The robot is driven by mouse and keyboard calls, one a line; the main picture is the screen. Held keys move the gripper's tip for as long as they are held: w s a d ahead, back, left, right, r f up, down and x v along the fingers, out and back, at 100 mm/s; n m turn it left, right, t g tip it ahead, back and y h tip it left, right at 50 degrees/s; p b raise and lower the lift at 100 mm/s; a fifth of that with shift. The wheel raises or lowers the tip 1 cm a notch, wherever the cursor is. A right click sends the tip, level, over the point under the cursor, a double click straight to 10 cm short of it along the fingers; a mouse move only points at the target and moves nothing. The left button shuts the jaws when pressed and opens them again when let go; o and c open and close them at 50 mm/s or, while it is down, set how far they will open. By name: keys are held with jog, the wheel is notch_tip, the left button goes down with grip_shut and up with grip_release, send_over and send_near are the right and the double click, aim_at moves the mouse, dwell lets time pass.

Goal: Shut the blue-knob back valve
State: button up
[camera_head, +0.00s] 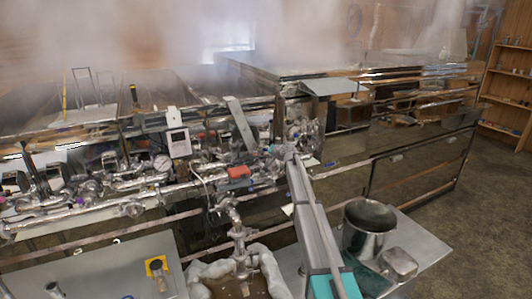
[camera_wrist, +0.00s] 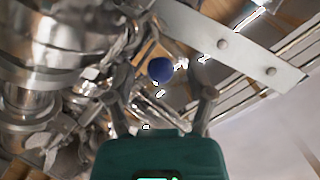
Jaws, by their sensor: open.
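The blue knob (camera_wrist: 160,70) shows in the wrist view as a small dark blue round end, ahead of my gripper (camera_wrist: 163,86). My gripper's two dark fingers are spread apart, one to each side of the knob in the picture. I cannot tell whether either finger touches it, or how far beyond the fingertips it lies. The valve body behind the knob is not clear among the shiny fittings. In the head view my arm reaches to the metal piping (camera_head: 300,135) of the evaporator; my gripper and the blue knob cannot be made out there.
Shiny pipework (camera_wrist: 40,60) crowds the left of the wrist view. A flat metal bar (camera_wrist: 230,45) with bolts crosses at upper right. In the head view a red part (camera_head: 238,172) sits on the pipes, a steel pail (camera_head: 366,240) stands at lower right, and steam hangs above.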

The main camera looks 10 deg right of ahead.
jog(key=shift+w+a+f, duration=0.2)
jog(key=shift+w, duration=0.35)
grip_shut()
